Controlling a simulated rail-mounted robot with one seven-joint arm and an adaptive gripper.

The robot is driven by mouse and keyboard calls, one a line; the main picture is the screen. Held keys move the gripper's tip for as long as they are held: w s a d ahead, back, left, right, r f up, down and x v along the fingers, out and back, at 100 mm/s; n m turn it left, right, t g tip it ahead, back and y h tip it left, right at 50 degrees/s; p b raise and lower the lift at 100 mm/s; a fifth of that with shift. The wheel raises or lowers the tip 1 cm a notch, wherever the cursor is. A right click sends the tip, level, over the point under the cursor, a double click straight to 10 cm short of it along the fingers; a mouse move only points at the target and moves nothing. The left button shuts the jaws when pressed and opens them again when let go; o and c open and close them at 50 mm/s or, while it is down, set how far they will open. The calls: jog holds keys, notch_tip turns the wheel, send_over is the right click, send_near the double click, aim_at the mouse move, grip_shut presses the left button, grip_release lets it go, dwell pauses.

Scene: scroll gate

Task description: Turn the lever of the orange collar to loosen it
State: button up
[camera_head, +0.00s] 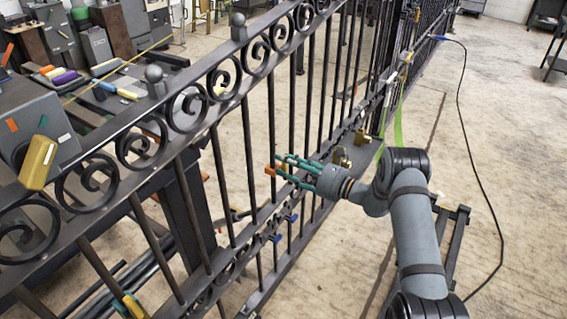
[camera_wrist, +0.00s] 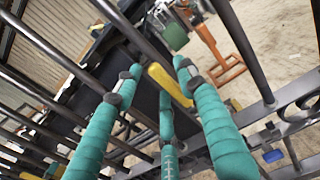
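My gripper (camera_head: 285,166) has teal fingers and reaches from the right to the bars of the dark iron scroll gate (camera_head: 245,150). A small orange piece (camera_head: 270,171) shows at its fingertips in the head view; I cannot tell which part is collar and which is lever. In the wrist view, the fingers of my gripper (camera_wrist: 160,82) are spread apart. A yellow-orange bar (camera_wrist: 169,86) shows between them, near the fingertips. I cannot tell whether any finger touches it. The fingers hide part of the area around it.
Brass fittings (camera_head: 342,157) and blue knobs (camera_head: 291,217) sit on the gate's lower rails. A cluttered bench with a grey box (camera_head: 30,125) stands behind the gate at left. A black cable (camera_head: 465,130) lies on the floor at right, where there is free room.

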jog(key=shift+w+a, duration=0.3)
jog(key=shift+a, duration=0.25)
jog(key=c, duration=0.4)
grip_shut()
dwell(0.3)
